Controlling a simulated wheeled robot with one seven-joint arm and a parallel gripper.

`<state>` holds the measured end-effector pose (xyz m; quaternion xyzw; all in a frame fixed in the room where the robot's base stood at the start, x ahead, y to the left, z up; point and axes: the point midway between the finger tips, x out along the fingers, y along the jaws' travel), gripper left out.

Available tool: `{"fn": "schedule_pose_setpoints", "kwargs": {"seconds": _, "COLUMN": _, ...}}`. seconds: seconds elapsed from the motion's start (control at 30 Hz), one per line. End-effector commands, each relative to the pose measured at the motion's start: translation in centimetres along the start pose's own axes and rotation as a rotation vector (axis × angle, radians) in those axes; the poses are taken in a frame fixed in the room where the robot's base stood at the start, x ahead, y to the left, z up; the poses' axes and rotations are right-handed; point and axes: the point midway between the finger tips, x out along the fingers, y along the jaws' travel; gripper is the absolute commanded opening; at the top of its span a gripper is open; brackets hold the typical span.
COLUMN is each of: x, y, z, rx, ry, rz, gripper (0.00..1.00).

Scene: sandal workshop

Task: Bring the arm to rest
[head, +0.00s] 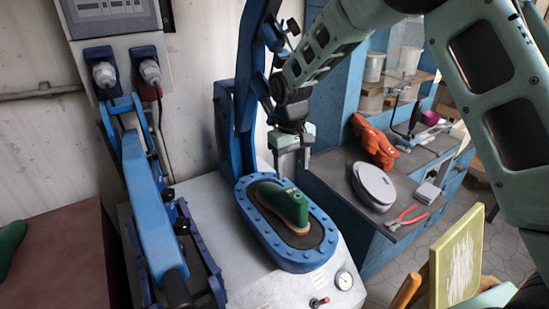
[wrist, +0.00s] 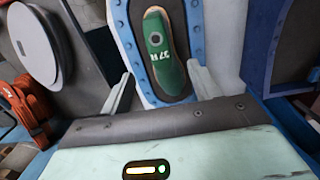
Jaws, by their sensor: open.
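My gripper (head: 291,160) hangs from the raised arm in the head view, pointing down beside the blue oval press bed. In the wrist view my gripper (wrist: 160,88) has its two fingers wide apart with nothing between them. A green shoe last (head: 284,204) with a tan sole edge lies on the dark pad of the blue oval press bed (head: 307,263). The last also shows in the wrist view (wrist: 166,62), beyond the fingers and apart from them, with white marking and a round hole.
The blue press lever (head: 147,200) stands at the left. A yellow-framed board (head: 457,262) is at lower right. A brown table (head: 60,262) is at lower left.

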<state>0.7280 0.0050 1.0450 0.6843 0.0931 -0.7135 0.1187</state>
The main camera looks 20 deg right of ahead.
Motion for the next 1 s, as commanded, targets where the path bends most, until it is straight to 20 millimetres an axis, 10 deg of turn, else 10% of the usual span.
{"fn": "schedule_pose_setpoints", "kwargs": {"seconds": 0.27, "x": -2.4, "y": -3.5, "z": 2.8, "rx": -0.047, "ry": 0.015, "rz": -0.033, "gripper": 0.62}}
{"fn": "schedule_pose_setpoints", "kwargs": {"seconds": 0.6, "x": -7.4, "y": -13.5, "z": 17.8, "rx": -0.240, "ry": 0.053, "rz": -0.101, "gripper": 0.62}}
{"fn": "schedule_pose_setpoints", "kwargs": {"seconds": 0.8, "x": -7.5, "y": -15.4, "z": 26.4, "rx": -0.333, "ry": 0.069, "rz": -0.088, "gripper": 0.62}}
{"fn": "schedule_pose_setpoints", "kwargs": {"seconds": 1.0, "x": -6.9, "y": -15.4, "z": 30.5, "rx": -0.373, "ry": 0.076, "rz": -0.070, "gripper": 0.62}}
